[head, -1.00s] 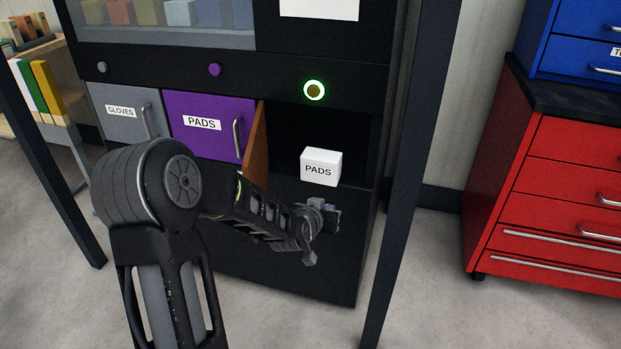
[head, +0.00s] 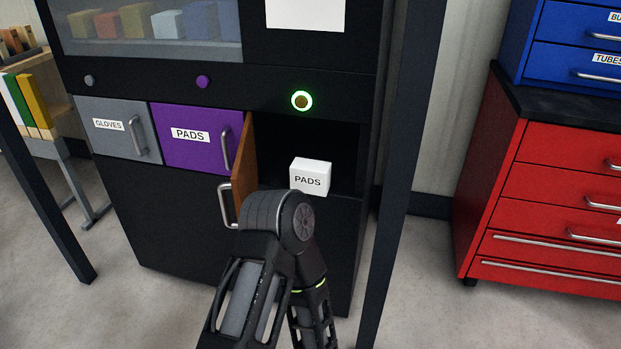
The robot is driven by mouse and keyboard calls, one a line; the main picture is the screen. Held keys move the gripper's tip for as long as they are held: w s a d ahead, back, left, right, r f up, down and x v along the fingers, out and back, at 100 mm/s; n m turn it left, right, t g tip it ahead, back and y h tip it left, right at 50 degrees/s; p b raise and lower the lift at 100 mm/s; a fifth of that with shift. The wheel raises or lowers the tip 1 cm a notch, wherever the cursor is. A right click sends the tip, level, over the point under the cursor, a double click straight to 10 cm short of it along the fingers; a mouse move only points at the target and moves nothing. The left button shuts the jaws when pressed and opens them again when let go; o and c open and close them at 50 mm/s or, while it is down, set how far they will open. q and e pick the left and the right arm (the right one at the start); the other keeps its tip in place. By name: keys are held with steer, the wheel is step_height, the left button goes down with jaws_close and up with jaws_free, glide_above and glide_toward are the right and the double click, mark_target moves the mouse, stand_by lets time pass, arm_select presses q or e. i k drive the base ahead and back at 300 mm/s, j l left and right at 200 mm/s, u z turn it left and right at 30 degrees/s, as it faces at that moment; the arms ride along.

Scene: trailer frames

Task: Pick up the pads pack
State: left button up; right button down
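The pads pack (head: 310,177) is a small white box with "PADS" on its front. It sits upright in the open right-hand compartment (head: 283,140) of the black cabinet, near its front edge. The compartment's orange-brown door (head: 245,170) is swung open to the left, with its metal handle (head: 227,204) showing. One of my arms rises from the bottom edge and bends in front of the cabinet, just below the pack, without visibly touching it. Its forearm points back down and its gripper is out of view. No gripper shows, and no other arm is in view.
A glowing green-ringed button (head: 302,100) is above the open compartment. Shut grey "GLOVES" (head: 120,128) and purple "PADS" (head: 195,148) doors are to the left. A dark post (head: 395,200) stands close on the right, then a red drawer cabinet (head: 560,200).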

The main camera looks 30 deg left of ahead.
mark_target(310, 177)
steer(key=u, duration=1.15)
steer(key=i+l, duration=0.1)
steer(key=l, duration=0.3)
steer(key=i+l, duration=0.15)
steer(key=l, duration=0.2)
steer(key=i+l, duration=0.1)
steer(key=l, duration=0.3)
